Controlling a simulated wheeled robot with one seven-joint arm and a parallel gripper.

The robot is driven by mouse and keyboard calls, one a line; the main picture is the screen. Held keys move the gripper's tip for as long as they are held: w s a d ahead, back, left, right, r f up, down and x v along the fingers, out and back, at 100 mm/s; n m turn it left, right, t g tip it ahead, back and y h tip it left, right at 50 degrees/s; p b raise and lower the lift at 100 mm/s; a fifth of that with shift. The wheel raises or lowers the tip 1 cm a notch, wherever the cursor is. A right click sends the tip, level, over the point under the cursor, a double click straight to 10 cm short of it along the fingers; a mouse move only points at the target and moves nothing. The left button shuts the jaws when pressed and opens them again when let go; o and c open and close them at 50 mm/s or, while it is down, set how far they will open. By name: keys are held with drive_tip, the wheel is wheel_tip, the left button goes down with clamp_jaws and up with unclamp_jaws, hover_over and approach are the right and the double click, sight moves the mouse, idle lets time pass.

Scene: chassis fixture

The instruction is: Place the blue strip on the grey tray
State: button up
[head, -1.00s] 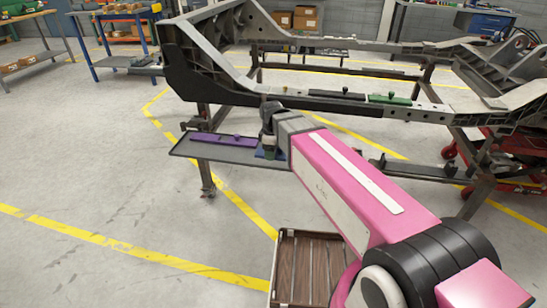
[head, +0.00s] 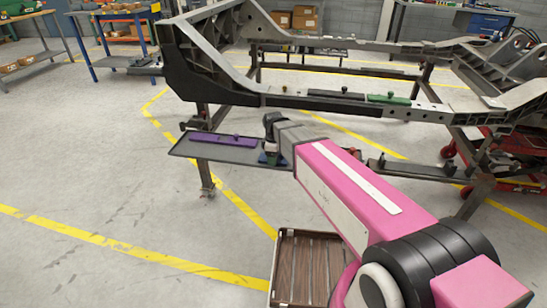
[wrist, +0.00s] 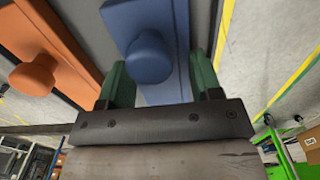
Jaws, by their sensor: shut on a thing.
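The blue strip (wrist: 158,18), with a round blue knob, lies between the two green fingers of my gripper (wrist: 160,82) in the wrist view. My gripper is shut on it. In the head view the blue strip (head: 268,160) shows as a small patch under my gripper (head: 273,150), at the right end of the grey tray (head: 184,149). My arm hides part of the strip and tray. I cannot tell whether the strip touches the tray. A purple strip (head: 222,140) lies on the tray's left part.
An orange strip (wrist: 58,48) with a knob lies left of the blue one in the wrist view. The chassis rail above the tray carries a black strip (head: 336,95) and a green strip (head: 389,99). A slatted crate (head: 304,265) stands on the floor. Floor left of the tray is clear.

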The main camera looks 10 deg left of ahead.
drive_tip(key=o, duration=0.7)
drive_tip(key=shift+f, duration=0.1)
drive_tip(key=shift+c, duration=0.2)
wheel_tip(320, 180, up, 12)
idle(0.3)
